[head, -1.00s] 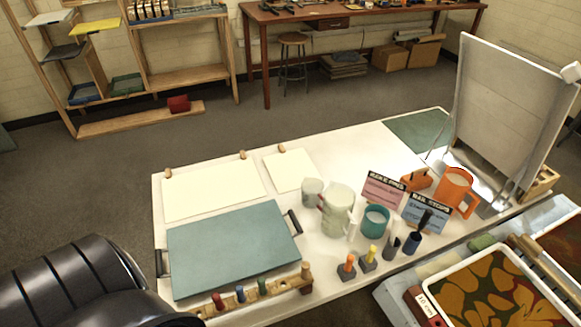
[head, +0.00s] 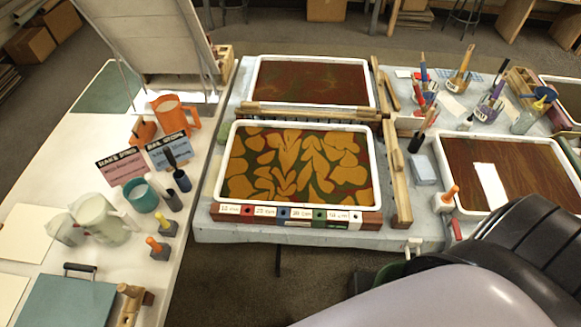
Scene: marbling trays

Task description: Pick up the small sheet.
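The small sheet (head: 26,233), a cream rectangle, lies flat on the white table at the left edge of the head view, partly cut off by the frame. A larger cream sheet (head: 9,292) lies below it, mostly out of frame. A narrow white strip (head: 491,186) lies in the brown-filled tray (head: 445,179) at the right. My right arm comes in at the lower right, but its gripper does not show. My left gripper is also out of view.
Jugs (head: 97,217), a teal cup (head: 141,196) and sign cards (head: 122,167) stand right of the small sheet. A teal board (head: 65,303) lies in front. An orange-patterned tray (head: 220,166) sits mid-view. A tall grey screen (head: 145,35) stands at the back left.

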